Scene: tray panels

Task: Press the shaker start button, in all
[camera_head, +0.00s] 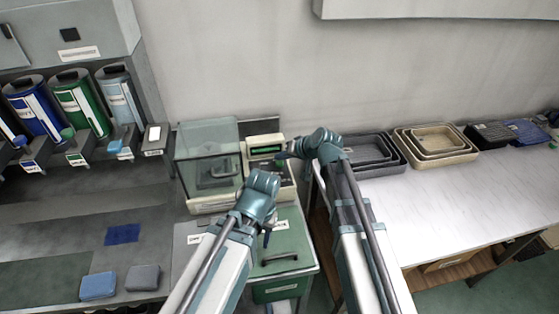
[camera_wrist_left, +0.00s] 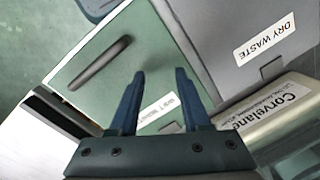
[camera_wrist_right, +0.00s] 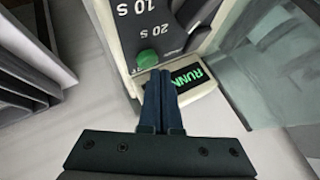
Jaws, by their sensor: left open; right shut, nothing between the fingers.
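The shaker (camera_head: 265,150) is a cream machine with a dark panel and a green display, beside a glass-walled box. In the right wrist view its panel shows "10 S" and "20 S" marks, a round green button (camera_wrist_right: 148,59), and a display (camera_wrist_right: 188,77) with green letters "RUNN". My right gripper (camera_wrist_right: 160,74) is shut and empty, its tips just below the button; I cannot tell whether they touch it. It also shows in the head view (camera_head: 284,157), at the shaker's right side. My left gripper (camera_wrist_left: 160,73) is open and empty above a green-lidded bin.
The green bin (camera_head: 285,240) has a lid handle. A grey "DRY WASTE" bin (camera_wrist_left: 235,45) adjoins it. The glass-walled box (camera_head: 207,160) stands left of the shaker. Nested grey trays (camera_head: 372,152) and beige trays (camera_head: 436,142) sit on the white table (camera_head: 450,205), which has clear room.

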